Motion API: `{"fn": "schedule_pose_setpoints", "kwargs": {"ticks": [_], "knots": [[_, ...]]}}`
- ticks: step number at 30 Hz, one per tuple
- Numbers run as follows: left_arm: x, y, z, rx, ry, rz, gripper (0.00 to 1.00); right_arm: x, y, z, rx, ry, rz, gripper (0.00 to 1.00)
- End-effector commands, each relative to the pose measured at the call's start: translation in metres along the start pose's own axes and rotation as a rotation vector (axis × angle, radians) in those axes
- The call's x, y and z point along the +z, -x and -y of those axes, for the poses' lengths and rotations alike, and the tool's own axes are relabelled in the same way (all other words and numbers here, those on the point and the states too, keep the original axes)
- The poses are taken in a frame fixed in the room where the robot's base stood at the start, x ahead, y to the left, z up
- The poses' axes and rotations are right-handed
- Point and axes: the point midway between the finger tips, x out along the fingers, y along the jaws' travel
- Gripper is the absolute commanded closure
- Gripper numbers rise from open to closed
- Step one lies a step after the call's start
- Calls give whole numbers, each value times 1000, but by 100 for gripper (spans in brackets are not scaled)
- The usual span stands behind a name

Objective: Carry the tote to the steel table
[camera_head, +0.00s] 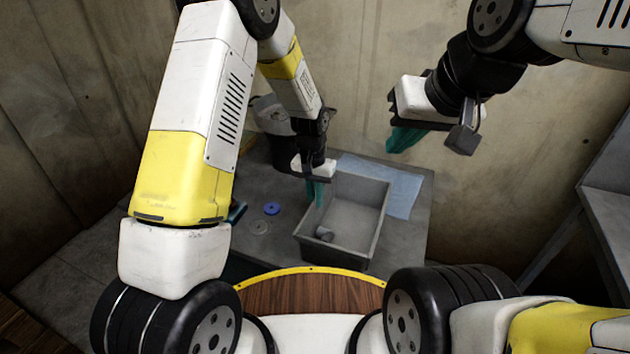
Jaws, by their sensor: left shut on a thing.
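A grey open tote (372,245) stands on a grey table (412,238) in front of me. A second grey table (612,190) shows at the right edge; the frame does not settle which is steel.
A light blue sheet (404,190) lies on the table behind and right of the tote. A blue disc (271,208) and a grey disc (260,227) lie to its left. Bare walls stand close behind. Open floor shows between the two tables.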

Motion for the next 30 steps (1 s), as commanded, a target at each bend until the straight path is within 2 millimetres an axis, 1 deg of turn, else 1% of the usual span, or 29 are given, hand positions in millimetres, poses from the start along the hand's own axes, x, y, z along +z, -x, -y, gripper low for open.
{"fn": "schedule_pose_setpoints", "kwargs": {"ticks": [2,12,13,15,16,26,29,30], "knots": [[0,-6,0,0,0,0,100,0,0,0,0,0,0,100],[-1,-9,0,0,0,-2,100,0,0,0,0,0,0,100],[0,-10,1,0,0,-1,86,0,0,0,0,0,0,100],[0,-9,1,0,0,-1,73,0,0,0,0,0,0,100],[0,-9,1,0,0,-1,68,0,0,0,0,0,0,100],[0,-8,0,0,0,-1,68,0,0,0,0,0,0,100],[-1,0,0,0,0,-2,68,0,0,0,0,0,0,100],[-1,6,0,0,0,-4,68,0,0,0,0,0,0,100]]}}
